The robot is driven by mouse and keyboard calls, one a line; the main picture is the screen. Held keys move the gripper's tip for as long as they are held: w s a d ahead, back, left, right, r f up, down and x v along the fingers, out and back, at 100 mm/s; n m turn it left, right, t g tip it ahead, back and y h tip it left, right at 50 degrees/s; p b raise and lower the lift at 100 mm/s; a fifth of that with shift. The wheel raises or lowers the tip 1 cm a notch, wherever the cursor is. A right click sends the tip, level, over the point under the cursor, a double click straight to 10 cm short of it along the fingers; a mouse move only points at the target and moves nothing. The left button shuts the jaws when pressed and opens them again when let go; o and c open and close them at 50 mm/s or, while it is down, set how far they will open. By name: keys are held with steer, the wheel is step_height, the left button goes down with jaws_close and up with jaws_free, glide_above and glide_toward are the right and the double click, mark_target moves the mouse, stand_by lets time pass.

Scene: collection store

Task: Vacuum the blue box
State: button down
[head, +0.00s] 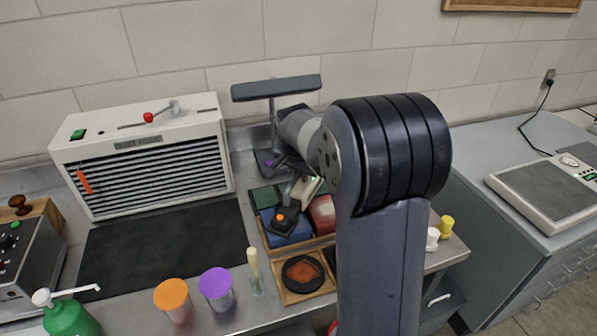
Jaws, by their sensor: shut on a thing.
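The blue box (288,239) sits in a wooden tray on the metal bench, among green and red boxes. A dark tool with an orange spot (283,220), which looks like a vacuum nozzle, is over the blue box and hides part of its top. I cannot tell whether it touches the box. My gripper (291,190) is shut on this tool, just behind and above the blue box. Its fingers are small and partly hidden by the arm.
A green box (267,197) and a red box (321,213) flank the tool. A grey stand (275,88) rises behind. A white louvred unit (150,150) stands left, above a dark mat (160,250). Orange-lidded (172,294) and purple-lidded (216,283) cups stand in front.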

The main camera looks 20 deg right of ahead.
steer(key=shift+s+b, duration=0.5)
steer(key=shift+s, duration=0.65)
steer(key=shift+s+r, duration=0.1)
steer(key=shift+s, duration=0.1)
steer(key=w+p, duration=0.1)
steer(key=w, duration=0.2)
steer(key=w+d+p, duration=0.1)
steer(key=w, duration=0.2)
steer(key=w+d+p, duration=0.1)
steer(key=w, duration=0.1)
steer(key=shift+w+d, duration=0.15)
steer(key=shift+w, duration=0.25)
steer(key=shift+s+f+b, duration=0.2)
steer(key=shift+s+b, duration=0.5)
steer(key=shift+s, duration=0.8)
steer(key=shift+s+r+b, duration=0.15)
steer(key=shift+s+b, duration=0.4)
steer(key=shift+s, duration=0.8)
steer(key=shift+s+b, duration=0.65)
steer(key=shift+s, duration=0.7)
steer(key=shift+s+r, duration=0.1)
steer(key=shift+s, duration=0.1)
steer(key=shift+w+p, duration=0.65)
steer(key=shift+w, duration=1)
steer(key=shift+w+p, duration=1.05)
steer(key=shift+w, duration=1.1)
steer(key=shift+w+p, duration=0.4)
steer(key=shift+w, duration=0.65)
